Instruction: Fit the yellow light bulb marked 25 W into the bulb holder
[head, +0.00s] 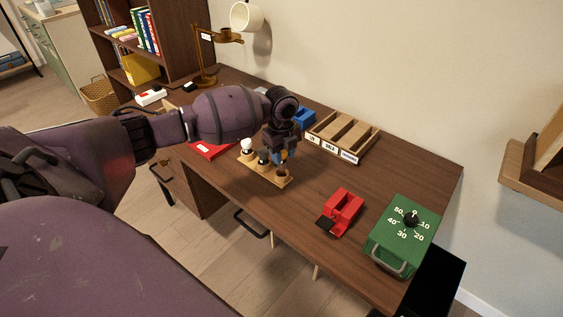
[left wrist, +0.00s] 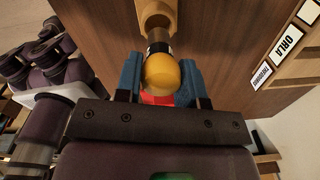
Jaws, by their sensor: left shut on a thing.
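My left gripper (head: 281,157) is shut on a yellow bulb (left wrist: 161,74), with its blue fingertips (left wrist: 160,83) on either side of the glass. In the head view the yellow bulb (head: 284,155) is mostly hidden by the gripper. The bulb's dark and metal base points at a round wooden cup (left wrist: 157,14); I cannot tell whether they touch. In the head view this cup (head: 282,174) stands at the near right end of a light wooden strip (head: 264,173). A white bulb (head: 247,145) and a dark-based one (head: 263,158) stand on the strip. The wattage mark is not readable.
A red tray (head: 210,149) lies left of the strip. A labelled wooden tray (head: 343,136) and a blue block (head: 304,117) are behind it. A red device (head: 342,208) and a green dial box (head: 403,235) stand right. A brown lamp (head: 206,62) is at the back left.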

